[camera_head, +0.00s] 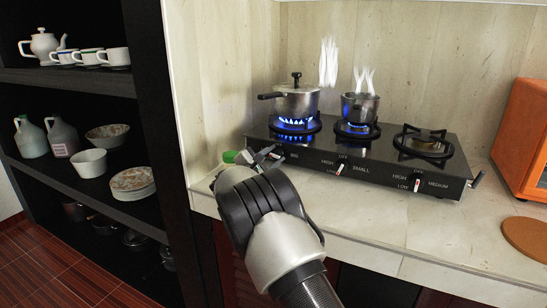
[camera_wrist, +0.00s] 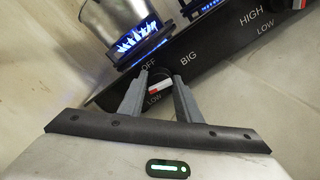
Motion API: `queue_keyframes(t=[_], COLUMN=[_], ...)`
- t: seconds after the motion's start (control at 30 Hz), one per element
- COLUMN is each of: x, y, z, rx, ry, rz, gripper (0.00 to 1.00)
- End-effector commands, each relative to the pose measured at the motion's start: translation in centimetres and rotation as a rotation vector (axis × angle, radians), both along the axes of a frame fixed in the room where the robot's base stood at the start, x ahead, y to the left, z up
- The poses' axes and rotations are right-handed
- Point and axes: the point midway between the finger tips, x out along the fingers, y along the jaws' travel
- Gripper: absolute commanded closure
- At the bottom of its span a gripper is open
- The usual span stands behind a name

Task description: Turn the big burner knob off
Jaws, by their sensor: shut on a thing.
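The big burner knob (camera_wrist: 158,88) shows in the wrist view between my fingers, with a red and white mark. Labels OFF, LOW and BIG surround it; I cannot tell its exact setting. My gripper (camera_wrist: 160,90) is shut on this knob. In the head view my gripper (camera_head: 264,156) is at the left end of the stove's front panel and hides the knob. The big burner (camera_head: 296,124) behind it is lit with a blue flame, also seen in the wrist view (camera_wrist: 138,40). A lidded pot (camera_head: 297,101) sits on it.
A smaller steaming pot (camera_head: 360,107) stands on the lit middle burner. The right burner (camera_head: 423,145) is bare. Small (camera_head: 339,169) and medium (camera_head: 417,184) knobs lie along the panel. A dark shelf of dishes (camera_head: 90,125) is left; an orange appliance (camera_head: 522,140) is right.

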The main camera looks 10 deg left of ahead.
Motion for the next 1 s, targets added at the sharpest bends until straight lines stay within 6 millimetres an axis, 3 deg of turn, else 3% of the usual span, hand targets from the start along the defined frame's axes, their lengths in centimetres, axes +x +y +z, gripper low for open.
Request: queue_keyframes(t=[0.7, 0.73, 0.8, 1.0], x=[-0.03, -0.03, -0.04, -0.01], y=[0.14, 0.14, 0.12, 0.08], z=[-0.04, -0.04, -0.04, 0.04], rx=[0.068, 0.068, 0.068, 0.068], ry=[-0.023, -0.023, -0.023, -0.025], rz=[0.002, 0.002, 0.002, 0.002], gripper=[0.92, 0.64, 0.53, 0.51])
